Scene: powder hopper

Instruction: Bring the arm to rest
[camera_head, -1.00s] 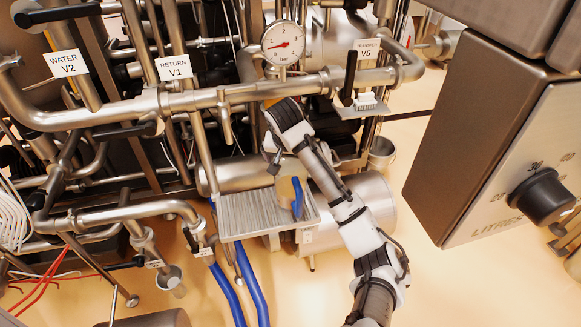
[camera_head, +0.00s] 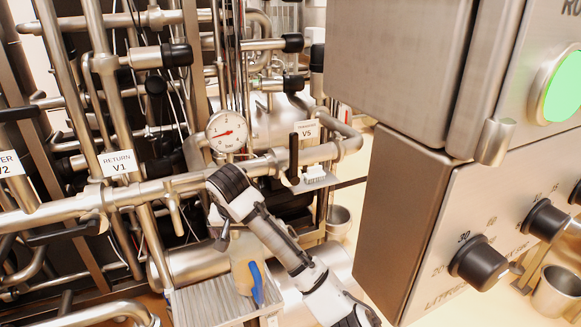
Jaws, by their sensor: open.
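My arm reaches up from the lower right, bends at a dark joint, and turns down to my gripper (camera_head: 220,238). My gripper is small and dark in this view, open, with its fingertips hard to make out. It is just above and left of a beige jug with a blue handle (camera_head: 243,262), and looks apart from it. The jug stands on a ribbed metal tray (camera_head: 195,303). My arm hides part of the area to the right of the jug.
Steel pipes run behind my arm, with a pressure gauge (camera_head: 227,131), a V1 label (camera_head: 119,163) and a black-handled valve at V5 (camera_head: 294,158). A large control cabinet (camera_head: 400,225) with black knobs (camera_head: 478,262) and a green button (camera_head: 563,86) fills the right side.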

